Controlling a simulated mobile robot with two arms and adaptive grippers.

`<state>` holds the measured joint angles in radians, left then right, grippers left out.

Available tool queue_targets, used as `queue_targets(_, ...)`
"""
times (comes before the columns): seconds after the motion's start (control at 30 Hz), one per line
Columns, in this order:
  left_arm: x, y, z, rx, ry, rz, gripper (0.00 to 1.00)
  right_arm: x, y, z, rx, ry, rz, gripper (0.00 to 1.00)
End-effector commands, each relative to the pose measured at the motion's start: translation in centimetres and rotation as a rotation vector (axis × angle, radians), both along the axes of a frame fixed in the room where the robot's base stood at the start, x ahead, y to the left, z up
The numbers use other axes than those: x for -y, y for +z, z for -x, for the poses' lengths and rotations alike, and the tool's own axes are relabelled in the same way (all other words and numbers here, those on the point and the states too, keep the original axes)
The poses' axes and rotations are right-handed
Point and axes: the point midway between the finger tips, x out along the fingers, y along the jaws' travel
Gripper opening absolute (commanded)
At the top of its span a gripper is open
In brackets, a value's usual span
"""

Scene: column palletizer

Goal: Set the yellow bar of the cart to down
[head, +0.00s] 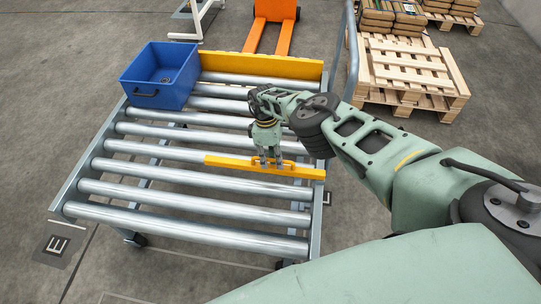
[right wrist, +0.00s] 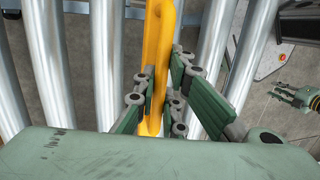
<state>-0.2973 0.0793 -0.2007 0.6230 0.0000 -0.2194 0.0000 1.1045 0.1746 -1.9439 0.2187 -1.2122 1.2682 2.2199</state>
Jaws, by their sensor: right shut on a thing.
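The cart (head: 188,215) is a roller frame with several steel rollers. Its yellow bar (head: 228,163) lies across the rollers on the right half, with a small yellow handle on it. My right gripper (head: 272,164) points down and is shut on the bar at this handle. In the right wrist view its fingers (right wrist: 157,100) stand on either side of the yellow bar (right wrist: 158,40), hiding part of it. My left gripper (right wrist: 298,97) shows small at the right edge of the right wrist view; its opening is unclear.
A blue bin (head: 160,75) stands on the far left rollers. A yellow board (head: 262,66) closes the cart's far end. An orange pallet jack (head: 275,12) is behind it. Wooden pallets (head: 415,75) with stacked goods stand at the right. The near rollers are bare.

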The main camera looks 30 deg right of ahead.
Motion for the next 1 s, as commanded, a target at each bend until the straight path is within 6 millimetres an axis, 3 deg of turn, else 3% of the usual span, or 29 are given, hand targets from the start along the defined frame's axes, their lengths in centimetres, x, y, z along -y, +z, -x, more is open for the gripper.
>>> queue_targets(0.47,-0.3,-0.13,0.69,-0.01,0.002,-0.004,0.28,-0.16,-0.51,0.36,-0.007,0.006,0.006,0.0)
queue_targets(0.5,-0.29,-0.13,0.7,-0.01,0.002,-0.004,0.28,-0.17,-0.52,0.39,-0.007,0.006,0.006,0.12)
queue_targets(0.57,-0.29,-0.13,0.7,-0.01,0.002,-0.004,0.28,-0.16,-0.53,0.41,-0.008,0.005,0.007,0.17)
queue_targets(1.0,-0.17,-0.07,0.39,-0.006,-0.001,-0.002,0.28,-0.02,-0.19,0.2,-0.006,0.003,0.008,0.18)
